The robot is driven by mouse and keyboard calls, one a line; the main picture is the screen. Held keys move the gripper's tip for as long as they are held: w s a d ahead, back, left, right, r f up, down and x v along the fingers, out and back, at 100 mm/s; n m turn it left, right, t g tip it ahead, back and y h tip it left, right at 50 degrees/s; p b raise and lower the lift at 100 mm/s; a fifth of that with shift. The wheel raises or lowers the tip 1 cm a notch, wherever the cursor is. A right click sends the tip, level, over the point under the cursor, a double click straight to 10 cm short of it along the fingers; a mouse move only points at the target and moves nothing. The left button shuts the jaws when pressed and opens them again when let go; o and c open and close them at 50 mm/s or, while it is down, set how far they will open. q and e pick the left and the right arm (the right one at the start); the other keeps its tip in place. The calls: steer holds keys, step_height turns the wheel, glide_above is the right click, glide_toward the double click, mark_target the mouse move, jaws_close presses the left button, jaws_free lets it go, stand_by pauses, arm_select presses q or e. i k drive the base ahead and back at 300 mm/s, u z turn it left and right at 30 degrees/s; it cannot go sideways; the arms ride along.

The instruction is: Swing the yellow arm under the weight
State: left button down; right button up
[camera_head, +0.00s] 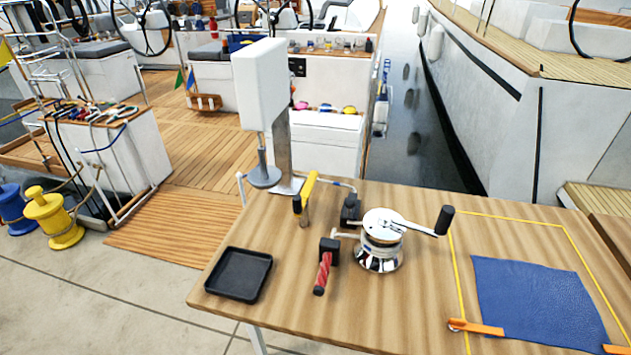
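The yellow arm (309,187) is a short yellow bar with a black end, near the back left of the wooden table. It points toward me and lies to the right of the grey post (283,150). A grey round disc on a short stem, which looks to be the weight (264,177), is below a white box (260,85) on that post. The yellow arm is beside the disc, apart from it, not under it. Neither of my grippers is in view.
A chrome winch (381,240) with a black-knobbed handle stands right of the yellow arm. A red-handled hammer (325,265) and a black tray (239,274) lie in front. A blue cloth (538,301) is at right. A small black block (350,210) sits near the winch.

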mark_target(298, 202)
steer(key=k, duration=0.7)
steer(key=z, duration=1.2)
